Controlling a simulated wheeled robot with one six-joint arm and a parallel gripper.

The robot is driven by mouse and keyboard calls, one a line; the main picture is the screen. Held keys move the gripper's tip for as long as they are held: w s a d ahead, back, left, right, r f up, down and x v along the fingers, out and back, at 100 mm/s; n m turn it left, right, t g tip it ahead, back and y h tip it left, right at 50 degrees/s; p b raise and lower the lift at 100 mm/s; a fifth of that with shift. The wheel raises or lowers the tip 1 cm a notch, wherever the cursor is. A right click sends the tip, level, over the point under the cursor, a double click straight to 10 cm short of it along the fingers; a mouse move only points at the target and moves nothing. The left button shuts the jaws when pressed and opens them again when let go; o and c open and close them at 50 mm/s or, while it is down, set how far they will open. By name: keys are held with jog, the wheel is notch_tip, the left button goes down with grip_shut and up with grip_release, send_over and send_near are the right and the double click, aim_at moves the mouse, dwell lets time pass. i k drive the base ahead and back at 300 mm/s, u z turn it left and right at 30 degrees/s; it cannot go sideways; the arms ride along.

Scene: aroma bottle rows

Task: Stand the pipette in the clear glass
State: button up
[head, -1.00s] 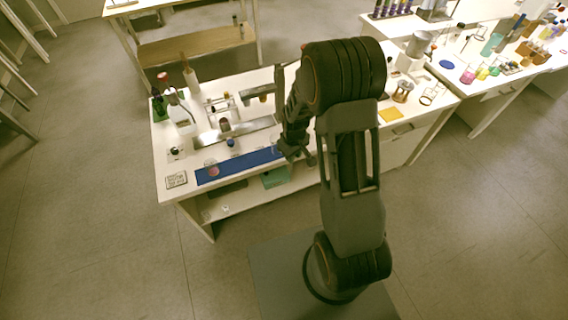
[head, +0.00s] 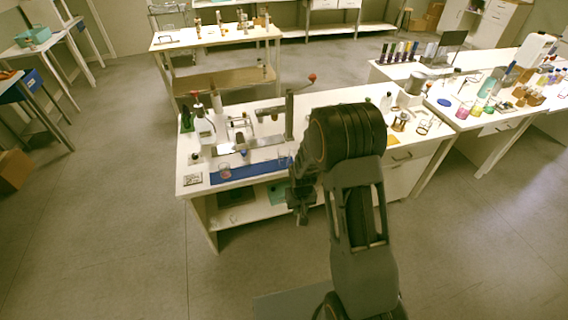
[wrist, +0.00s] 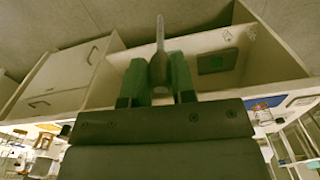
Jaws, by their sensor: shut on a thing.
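My gripper (wrist: 160,84) is shut on the pipette (wrist: 159,42), whose grey bulb is between the green fingers and whose pale, translucent tip sticks out past them. In the head view my gripper (head: 301,214) hangs in front of the workbench, below the tabletop edge; the pipette is too small to make out there. A clear glass (head: 284,162) stands at the right end of the blue mat, partly beside my arm. Another small glass, with pinkish contents (head: 224,172), stands at the mat's left end. My gripper is apart from both.
The blue mat (head: 250,170) lies along the front of the white workbench. Behind it are a metal stand (head: 290,115), bottles (head: 203,125) and small parts. An open shelf (head: 240,211) lies below the tabletop.

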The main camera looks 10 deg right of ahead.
aim_at(288, 162)
jog(key=u, duration=0.95)
jog(key=i, duration=0.6)
jog(key=z, duration=0.6)
